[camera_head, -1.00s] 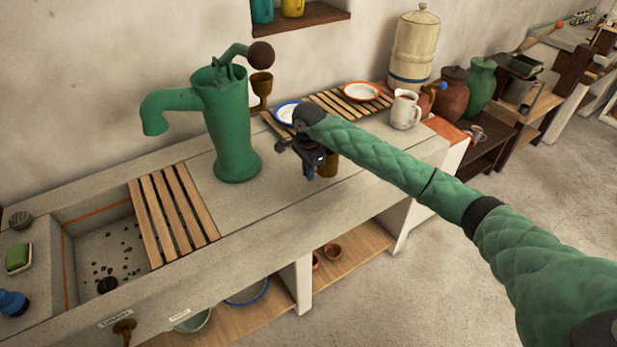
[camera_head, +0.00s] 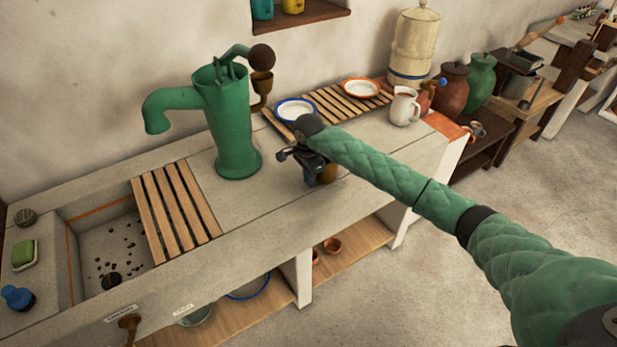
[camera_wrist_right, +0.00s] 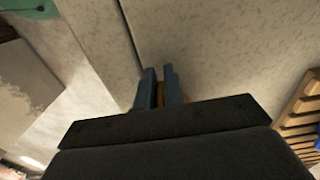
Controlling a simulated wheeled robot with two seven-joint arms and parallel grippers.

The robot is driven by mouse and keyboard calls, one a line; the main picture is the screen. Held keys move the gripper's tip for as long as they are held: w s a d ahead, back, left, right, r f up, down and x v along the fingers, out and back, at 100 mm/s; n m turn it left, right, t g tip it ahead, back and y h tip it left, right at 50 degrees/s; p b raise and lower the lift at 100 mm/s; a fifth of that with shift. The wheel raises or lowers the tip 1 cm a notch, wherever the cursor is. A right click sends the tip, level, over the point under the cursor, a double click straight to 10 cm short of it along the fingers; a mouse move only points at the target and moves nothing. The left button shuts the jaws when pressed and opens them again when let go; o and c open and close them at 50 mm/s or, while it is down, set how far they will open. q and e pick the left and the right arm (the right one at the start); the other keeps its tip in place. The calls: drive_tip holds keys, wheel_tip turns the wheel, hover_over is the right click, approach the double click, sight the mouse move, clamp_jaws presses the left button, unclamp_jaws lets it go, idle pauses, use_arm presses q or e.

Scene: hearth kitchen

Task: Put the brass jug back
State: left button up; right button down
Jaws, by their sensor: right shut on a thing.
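The brass jug (camera_head: 328,174) is mostly hidden behind my right gripper (camera_head: 316,174) in the head view, over the stone counter (camera_head: 365,150) to the right of the green pump. My right gripper is shut on it. In the right wrist view, the blue fingers (camera_wrist_right: 160,88) are close together with a sliver of brass-coloured jug (camera_wrist_right: 175,98) beside and between them. I cannot tell whether the jug touches the counter. My left gripper is not in view.
A white jug (camera_head: 404,106) stands right. The sink (camera_head: 88,235) is left.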

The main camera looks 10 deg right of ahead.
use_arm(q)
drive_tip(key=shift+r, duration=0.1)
use_arm(e)
drive_tip(key=shift+f, duration=0.1)
drive_tip(key=c, duration=1.5)
unclamp_jaws()
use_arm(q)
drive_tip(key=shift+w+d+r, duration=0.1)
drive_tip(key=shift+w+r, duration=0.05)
